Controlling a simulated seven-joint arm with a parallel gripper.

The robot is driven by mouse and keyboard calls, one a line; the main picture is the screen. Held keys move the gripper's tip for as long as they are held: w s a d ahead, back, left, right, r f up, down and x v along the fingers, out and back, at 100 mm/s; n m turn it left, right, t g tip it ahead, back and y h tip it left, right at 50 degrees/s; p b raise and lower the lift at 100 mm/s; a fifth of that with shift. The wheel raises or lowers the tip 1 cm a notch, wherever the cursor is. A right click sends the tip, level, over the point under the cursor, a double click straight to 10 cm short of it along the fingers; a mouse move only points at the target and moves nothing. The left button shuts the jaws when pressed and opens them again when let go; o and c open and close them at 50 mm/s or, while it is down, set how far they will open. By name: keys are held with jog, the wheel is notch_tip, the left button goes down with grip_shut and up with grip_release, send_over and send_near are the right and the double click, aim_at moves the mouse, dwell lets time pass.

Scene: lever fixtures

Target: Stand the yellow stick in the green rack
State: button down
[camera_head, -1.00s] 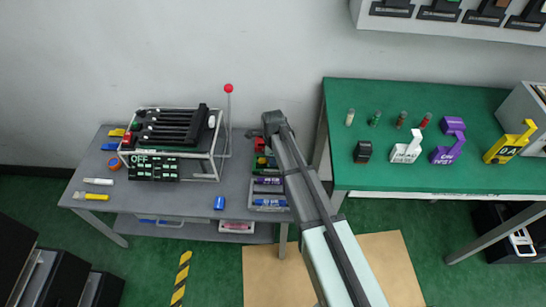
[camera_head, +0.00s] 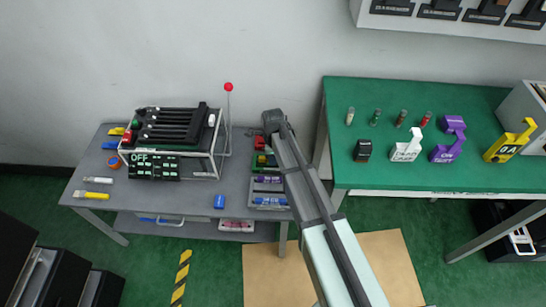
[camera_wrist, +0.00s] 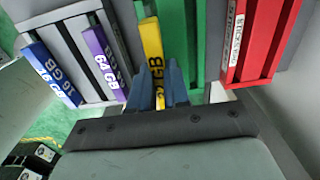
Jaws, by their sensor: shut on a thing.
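The yellow stick (camera_wrist: 153,45), with dark lettering on its side, is between the two blue-grey fingers of my gripper (camera_wrist: 168,88) in the wrist view. My gripper is shut on its near end. The green rack (camera_wrist: 182,45) is around or directly behind the stick, with green walls on both sides of it; I cannot tell how deep the stick sits. In the head view the green rack (camera_head: 261,160) shows partly beside my arm. My gripper and the held stick are hidden there behind the arm.
A red rack (camera_wrist: 270,45) with a white-labelled stick stands to the right. A grey rack (camera_wrist: 75,30) at left holds a purple stick (camera_wrist: 105,62) and a blue stick (camera_wrist: 50,75). A switch-panel device (camera_head: 165,145) and loose sticks lie on the grey table (camera_head: 190,200).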

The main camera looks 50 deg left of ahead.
jog(key=shift+f, duration=1.55)
jog(key=c, duration=1)
grip_release()
notch_tip(320, 180, up, 14)
jog(key=shift+f, duration=0.1)
dwell(0.5)
